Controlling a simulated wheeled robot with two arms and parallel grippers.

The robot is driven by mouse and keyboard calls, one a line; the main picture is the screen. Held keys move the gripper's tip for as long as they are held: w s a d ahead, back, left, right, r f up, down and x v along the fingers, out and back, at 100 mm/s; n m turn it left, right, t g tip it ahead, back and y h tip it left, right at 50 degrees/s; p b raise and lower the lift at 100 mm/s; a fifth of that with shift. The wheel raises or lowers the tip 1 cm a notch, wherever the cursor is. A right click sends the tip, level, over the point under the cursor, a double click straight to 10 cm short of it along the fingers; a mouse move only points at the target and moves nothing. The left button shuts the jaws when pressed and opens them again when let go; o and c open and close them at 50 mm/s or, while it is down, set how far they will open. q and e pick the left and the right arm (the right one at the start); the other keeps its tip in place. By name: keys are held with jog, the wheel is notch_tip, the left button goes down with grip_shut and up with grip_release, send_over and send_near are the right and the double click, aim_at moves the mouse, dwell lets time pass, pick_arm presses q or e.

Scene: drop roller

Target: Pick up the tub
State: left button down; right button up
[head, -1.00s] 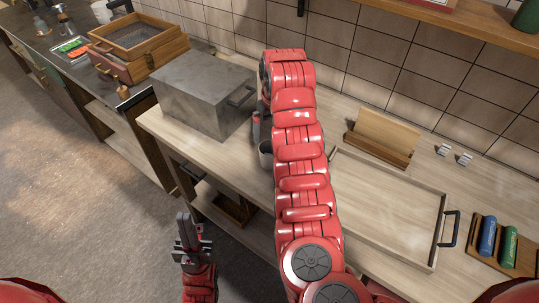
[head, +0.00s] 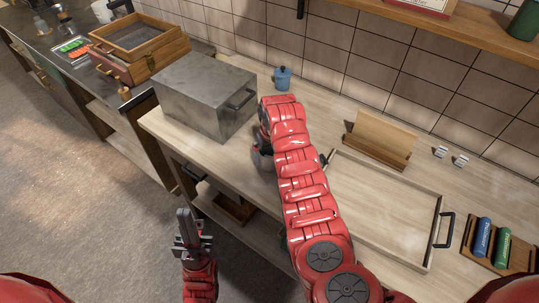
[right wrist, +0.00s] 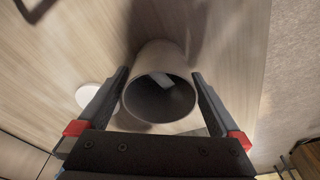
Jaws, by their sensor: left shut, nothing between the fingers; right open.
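A grey, round, open-topped tub (right wrist: 160,98) stands on the wooden counter, with a small pale object (right wrist: 161,79) inside. In the head view the tub (head: 261,160) is mostly hidden behind my right arm. My right gripper (right wrist: 159,73) is open, with one finger on each side of the tub. I cannot tell whether the fingers touch its wall. My left gripper (head: 187,226) is shut and empty, low over the floor in front of the counter.
A grey metal box (head: 205,95) stands left of the tub. A blue lidded pot (head: 282,78) is behind, near the tiled wall. A wooden tray (head: 385,205) with black handles lies right of my arm. A white disc (right wrist: 92,96) lies beside the tub.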

jog(key=shift+w+f, duration=0.1)
jog(key=shift+f, duration=0.1)
jog(key=c, duration=1.3)
jog(key=shift+r, duration=0.1)
